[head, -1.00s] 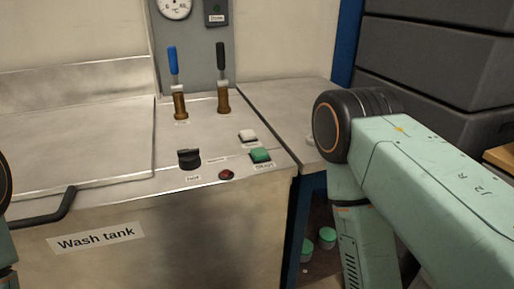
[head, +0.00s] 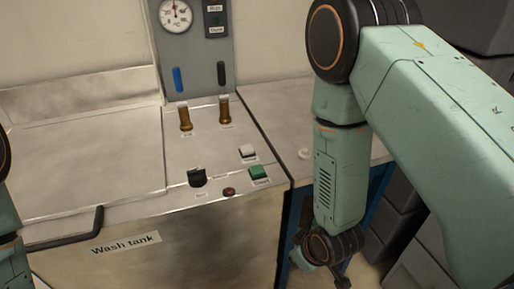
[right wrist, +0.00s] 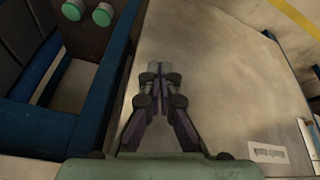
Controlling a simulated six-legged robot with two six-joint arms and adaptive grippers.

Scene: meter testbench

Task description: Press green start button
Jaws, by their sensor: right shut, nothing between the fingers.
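The green start button (head: 259,172) sits on the steel top of the wash tank (head: 80,160), near its front right corner. My right gripper (head: 342,282) is low in the head view, right of the tank's front corner and below the button's level, only partly visible. In the right wrist view its fingers (right wrist: 158,68) are together and empty, in front of a bare steel face. The green button does not show in the right wrist view. My left gripper is out of view; only part of that arm shows at the left edge.
Beside the green button are a white button (head: 247,151), a red button (head: 229,191) and a black knob (head: 197,177). Two valve levers (head: 185,115) (head: 224,108) stand behind. Two green-topped containers (right wrist: 103,14) are near the blue frame (right wrist: 112,90). Dark crates (head: 405,215) stand at right.

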